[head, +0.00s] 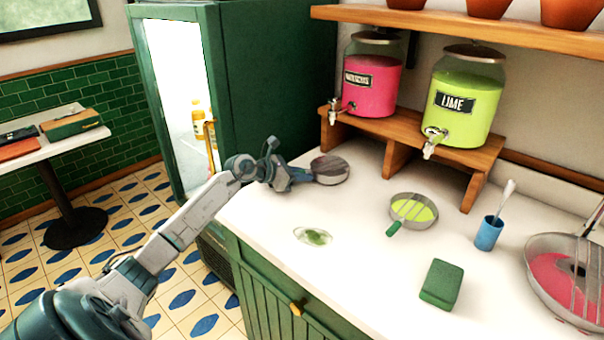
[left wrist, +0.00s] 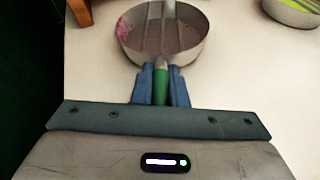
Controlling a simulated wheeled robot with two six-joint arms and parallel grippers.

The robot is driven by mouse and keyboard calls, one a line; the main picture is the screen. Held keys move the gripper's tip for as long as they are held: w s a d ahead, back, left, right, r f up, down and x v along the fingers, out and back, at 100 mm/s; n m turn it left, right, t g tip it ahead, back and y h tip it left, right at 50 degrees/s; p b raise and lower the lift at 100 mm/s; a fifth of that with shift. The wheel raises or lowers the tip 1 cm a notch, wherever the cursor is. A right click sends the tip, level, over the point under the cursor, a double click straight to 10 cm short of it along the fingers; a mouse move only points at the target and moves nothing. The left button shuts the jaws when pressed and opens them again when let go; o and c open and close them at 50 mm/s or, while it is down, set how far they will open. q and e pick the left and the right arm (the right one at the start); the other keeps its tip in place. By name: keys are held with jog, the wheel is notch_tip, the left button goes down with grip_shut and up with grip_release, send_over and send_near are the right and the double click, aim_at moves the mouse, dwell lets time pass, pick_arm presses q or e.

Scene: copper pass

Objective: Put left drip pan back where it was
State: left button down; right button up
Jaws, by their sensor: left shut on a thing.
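My left gripper (head: 292,176) is shut on the green handle (left wrist: 160,87) of the left drip pan (head: 330,168). The pan is a round metal dish and also shows in the left wrist view (left wrist: 185,38), with a pink trace inside and no pool of liquid. It is level or nearly so, at the counter's left part, in front of and left of the pink dispenser (head: 372,82). I cannot tell whether it touches the counter. The other drip pan (head: 413,210), with lime liquid and a green handle, sits before the lime dispenser (head: 464,98). My right gripper is not in view.
The dispensers stand on a wooden riser (head: 400,130). On the white counter (head: 350,270) are a green smear (head: 316,237), a green sponge (head: 440,284), a blue cup (head: 489,233) and a large round basin (head: 540,262) holding pink liquid. A lit green fridge (head: 265,100) stands left.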

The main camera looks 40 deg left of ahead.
pick_arm(q)
jog(key=shift+f, duration=0.25)
jog(key=c, duration=1.4)
grip_release()
jog(key=shift+c, duration=0.2)
